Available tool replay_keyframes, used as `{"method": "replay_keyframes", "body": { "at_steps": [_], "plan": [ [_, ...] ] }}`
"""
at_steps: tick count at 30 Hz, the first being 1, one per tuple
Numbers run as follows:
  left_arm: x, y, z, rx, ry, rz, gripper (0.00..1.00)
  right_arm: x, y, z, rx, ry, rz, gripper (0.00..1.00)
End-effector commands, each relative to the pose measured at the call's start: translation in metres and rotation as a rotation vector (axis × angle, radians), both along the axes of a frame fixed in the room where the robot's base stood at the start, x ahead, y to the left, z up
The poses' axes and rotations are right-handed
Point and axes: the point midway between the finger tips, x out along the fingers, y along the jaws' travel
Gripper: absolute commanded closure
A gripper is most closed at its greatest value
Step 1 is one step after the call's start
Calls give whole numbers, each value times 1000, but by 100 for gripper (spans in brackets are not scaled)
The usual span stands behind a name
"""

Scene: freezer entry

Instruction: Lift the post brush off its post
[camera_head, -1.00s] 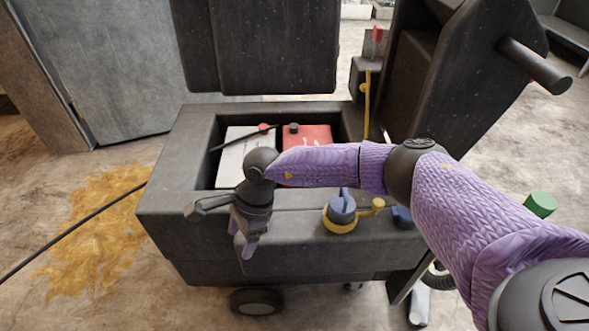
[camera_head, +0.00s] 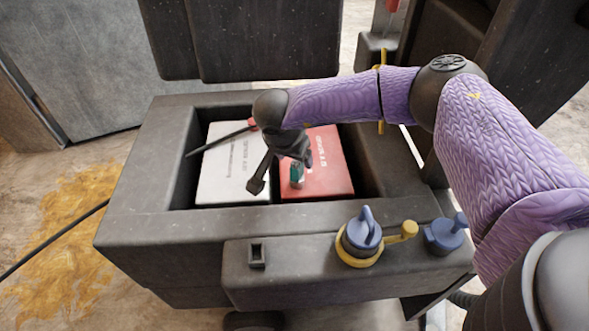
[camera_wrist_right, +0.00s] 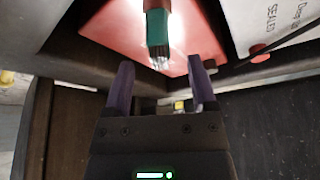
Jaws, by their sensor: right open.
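The post brush (camera_head: 297,176) has a teal body and stands at the near left part of the red battery (camera_head: 330,165) in the open bay. In the right wrist view the brush (camera_wrist_right: 157,28) shows a brown part, a teal body and pale bristles at its near end. Its contact with the post is hidden. My right gripper (camera_head: 300,160) is over the red battery, close to the brush; its fingers are mostly hidden in the head view. In the right wrist view the gripper (camera_wrist_right: 160,64) is open and empty, with the bristles between its fingertips in the picture. My left gripper is not in view.
A white battery (camera_head: 232,175) lies left of the red one, with a black bar (camera_head: 215,142) across it. The dark bay rim (camera_head: 140,195) surrounds both. A blue plug with a yellow ring (camera_head: 362,240) and another blue plug (camera_head: 446,234) sit on the front ledge.

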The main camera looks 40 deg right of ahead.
Motion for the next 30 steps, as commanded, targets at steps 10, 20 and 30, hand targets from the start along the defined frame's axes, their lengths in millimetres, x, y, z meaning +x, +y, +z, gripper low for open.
{"method": "replay_keyframes", "body": {
  "at_steps": [10,20,30],
  "plan": [
    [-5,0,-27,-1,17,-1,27,6,-13,-35,1,0,-1,26],
    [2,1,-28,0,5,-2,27,6,-13,-35,1,0,-1,88],
    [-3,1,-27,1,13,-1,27,6,-13,-35,2,1,-1,100]
  ]
}}
